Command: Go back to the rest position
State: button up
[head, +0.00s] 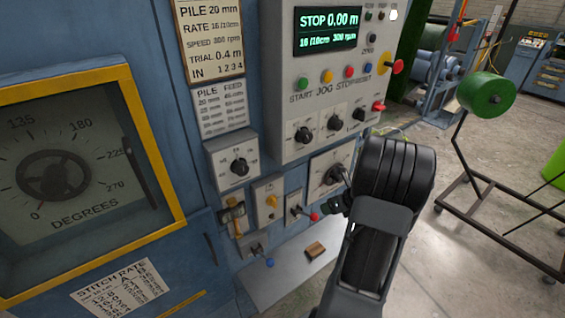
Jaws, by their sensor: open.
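My black arm reaches up from the bottom right of the head view, in front of the blue machine's control panel. My gripper (336,204) shows only in small part at the left of the arm, and the arm's bulky links hide the rest of it. It is open, and I see nothing held in it. It appears close to a small lever with a red knob (314,217); I cannot tell whether they touch.
The control panel (290,90) carries a lit display (328,30), coloured buttons and black knobs. A yellow-framed degree dial (55,175) is at left. A grey ledge (285,275) holds a small brown block (315,249). A green spool (487,94) on a stand is at right, over open floor.

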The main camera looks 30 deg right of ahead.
jog(key=s+a+r+m, duration=0.3)
jog(key=a+r+m, duration=0.2)
jog(key=a+m, duration=0.4)
jog(key=s+a+r+m+g+h, duration=0.1)
jog(key=s+a+r+m, duration=0.2)
jog(key=a+r+m, duration=0.3)
jog(key=s+a+r+m+g+h, duration=0.1)
jog(key=s+a+r+m, duration=0.2)
jog(key=a+m, duration=1)
notch_tip(320, 180, up, 3)
jog(key=m, duration=0.7)
jog(key=shift+a+f+m, duration=0.2)
jog(key=shift+a+m, duration=0.15)
jog(key=shift+m, duration=0.05)
